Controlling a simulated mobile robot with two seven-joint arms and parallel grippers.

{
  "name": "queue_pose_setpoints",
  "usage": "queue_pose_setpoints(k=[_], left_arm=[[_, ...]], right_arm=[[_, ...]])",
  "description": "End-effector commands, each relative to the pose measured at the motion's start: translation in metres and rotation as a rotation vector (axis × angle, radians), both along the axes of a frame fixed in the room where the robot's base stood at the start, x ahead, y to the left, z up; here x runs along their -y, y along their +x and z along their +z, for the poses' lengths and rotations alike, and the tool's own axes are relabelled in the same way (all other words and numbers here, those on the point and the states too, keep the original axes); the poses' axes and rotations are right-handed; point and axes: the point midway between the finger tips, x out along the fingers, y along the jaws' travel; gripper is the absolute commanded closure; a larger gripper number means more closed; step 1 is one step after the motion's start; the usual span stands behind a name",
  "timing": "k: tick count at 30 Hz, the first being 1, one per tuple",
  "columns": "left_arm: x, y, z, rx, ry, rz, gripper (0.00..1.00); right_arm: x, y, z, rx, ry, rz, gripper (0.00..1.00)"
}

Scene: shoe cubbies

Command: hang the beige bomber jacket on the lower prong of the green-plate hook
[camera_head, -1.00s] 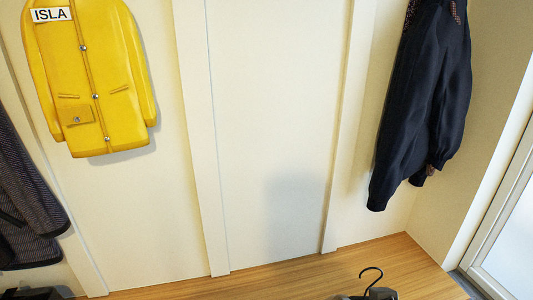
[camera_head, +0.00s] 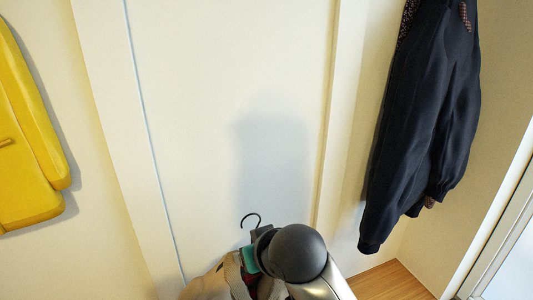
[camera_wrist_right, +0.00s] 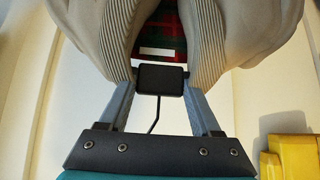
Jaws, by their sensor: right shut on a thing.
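The beige bomber jacket (camera_head: 212,282) is at the bottom of the head view, partly hidden by my right arm. Its black hanger hook (camera_head: 250,217) sticks up in front of the pale wall. In the right wrist view, the jacket (camera_wrist_right: 262,28) shows ribbed edges and a red and green plaid lining (camera_wrist_right: 158,25) with a white label. My right gripper (camera_wrist_right: 160,79) is shut on the black block of the hanger, at the jacket's neck. The green-plate hook is not in view. My left gripper is not in view.
A navy jacket (camera_head: 425,130) hangs at the right, near the corner. A yellow coat (camera_head: 25,150) hangs at the left edge. Between them are upright white trim strips (camera_head: 125,130) and a bare wall panel (camera_head: 225,80). Wooden surface (camera_head: 392,282) shows at lower right.

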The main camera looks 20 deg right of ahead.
Motion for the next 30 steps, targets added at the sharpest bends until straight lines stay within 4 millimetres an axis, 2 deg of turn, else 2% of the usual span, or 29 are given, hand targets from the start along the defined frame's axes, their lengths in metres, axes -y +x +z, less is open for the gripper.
queue_pose_setpoints(k=[1,8,15,24,30], left_arm=[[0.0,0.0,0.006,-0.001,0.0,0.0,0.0],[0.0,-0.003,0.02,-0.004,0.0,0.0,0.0],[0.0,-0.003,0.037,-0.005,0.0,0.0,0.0],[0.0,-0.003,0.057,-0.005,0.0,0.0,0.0],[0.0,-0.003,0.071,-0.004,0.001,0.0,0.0]], right_arm=[[-0.003,0.01,0.018,0.011,-0.001,0.013,1.0],[-0.018,0.04,0.072,0.009,0.01,0.068,1.0],[-0.024,0.066,0.139,0.007,0.02,0.104,1.0],[-0.017,0.085,0.234,0.005,0.035,0.105,1.0],[-0.005,0.089,0.302,0.004,0.046,0.079,1.0]])
